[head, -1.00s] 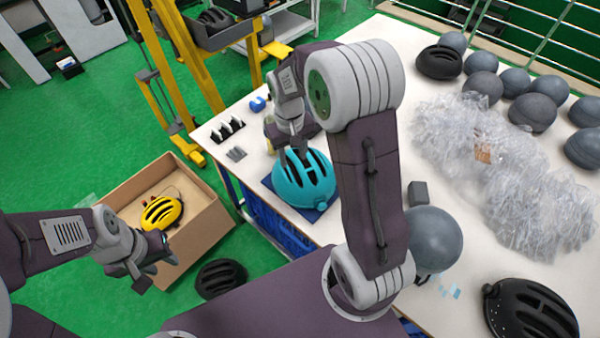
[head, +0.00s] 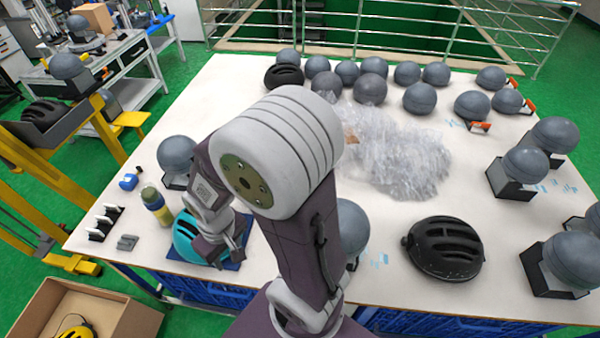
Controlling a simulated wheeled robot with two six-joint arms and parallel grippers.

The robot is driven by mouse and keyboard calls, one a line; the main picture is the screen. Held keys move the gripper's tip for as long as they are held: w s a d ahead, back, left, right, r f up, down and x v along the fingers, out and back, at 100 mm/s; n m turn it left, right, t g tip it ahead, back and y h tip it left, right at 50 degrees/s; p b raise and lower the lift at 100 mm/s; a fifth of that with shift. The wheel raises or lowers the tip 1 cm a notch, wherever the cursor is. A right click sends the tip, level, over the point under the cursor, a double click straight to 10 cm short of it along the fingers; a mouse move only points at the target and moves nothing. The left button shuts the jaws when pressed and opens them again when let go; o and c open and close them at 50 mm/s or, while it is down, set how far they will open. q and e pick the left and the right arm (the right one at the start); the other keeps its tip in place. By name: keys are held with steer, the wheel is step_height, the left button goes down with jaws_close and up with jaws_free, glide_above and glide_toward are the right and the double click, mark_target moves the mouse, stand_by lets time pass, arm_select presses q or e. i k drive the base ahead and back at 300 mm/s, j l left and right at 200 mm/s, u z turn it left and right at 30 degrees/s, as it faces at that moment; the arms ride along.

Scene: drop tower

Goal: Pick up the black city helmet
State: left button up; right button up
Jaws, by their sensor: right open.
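A black helmet with long vents (head: 445,248) sits on the front part of the white table, right of my right arm. A second black helmet (head: 283,77) stands at the back left of the table, and a third (head: 46,112) lies in a dark tray at far left. I cannot tell from their looks which is the city helmet. My right gripper (head: 222,252) is open, pointing down at a teal helmet (head: 186,240) on a blue pad; whether it touches is unclear. My left gripper is out of view.
Grey head-shaped balls, such as one at the back (head: 420,98), stand along the table's back and right. A heap of clear plastic wrap (head: 395,155) lies mid-table. A cardboard box (head: 120,318) with a yellow helmet (head: 75,330) stands lower left. Table around the front black helmet is fairly clear.

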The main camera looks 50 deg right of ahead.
mark_target(445, 248)
steer(key=z, duration=3.55)
